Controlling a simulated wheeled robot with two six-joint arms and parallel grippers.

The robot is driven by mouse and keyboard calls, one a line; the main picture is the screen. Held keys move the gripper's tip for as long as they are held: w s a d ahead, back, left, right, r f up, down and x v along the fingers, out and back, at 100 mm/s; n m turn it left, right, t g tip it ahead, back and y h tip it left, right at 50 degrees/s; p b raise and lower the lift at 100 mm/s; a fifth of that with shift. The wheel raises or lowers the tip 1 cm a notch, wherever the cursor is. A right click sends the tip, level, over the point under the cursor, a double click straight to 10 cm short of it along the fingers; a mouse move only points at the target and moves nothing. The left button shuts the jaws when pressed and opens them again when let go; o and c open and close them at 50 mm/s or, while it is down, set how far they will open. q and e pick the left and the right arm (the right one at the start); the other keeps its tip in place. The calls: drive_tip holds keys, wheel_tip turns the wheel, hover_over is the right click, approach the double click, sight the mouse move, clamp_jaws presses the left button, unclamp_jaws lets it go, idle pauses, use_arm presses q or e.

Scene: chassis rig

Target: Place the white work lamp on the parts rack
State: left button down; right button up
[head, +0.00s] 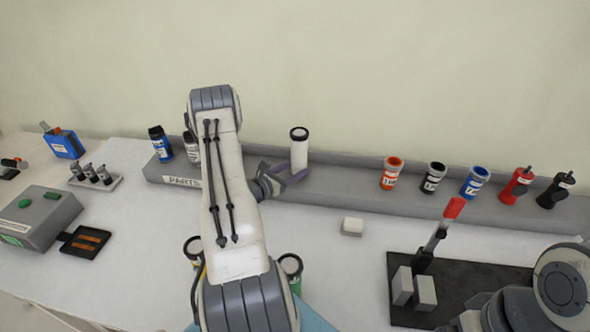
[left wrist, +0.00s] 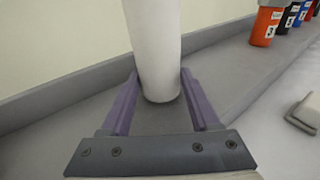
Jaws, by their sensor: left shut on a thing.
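The white work lamp (head: 299,150), a white cylinder with a black-rimmed top, stands upright over the grey parts rack (head: 340,184), right of the PARTS label. My left gripper (head: 288,178) is shut on its lower part. In the left wrist view, the purple fingers (left wrist: 160,98) flank the lamp (left wrist: 156,45), and its base is at or just above the rack surface (left wrist: 160,122); I cannot tell if it touches. My left arm hides part of the rack. A part of my right arm shows at the lower right, but its gripper is not visible.
On the rack, a blue canister (head: 160,144) and a white one (head: 191,146) stand left; orange (head: 390,174), black (head: 433,178) and blue (head: 474,183) canisters and two bottles stand right. A white block (head: 352,227) lies in front. A black fixture (head: 455,285) is at right.

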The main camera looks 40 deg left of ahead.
use_arm(q)
drive_tip(key=shift+f, duration=0.35)
drive_tip(key=shift+f, duration=0.1)
drive_tip(key=shift+c, duration=0.6)
unclamp_jaws()
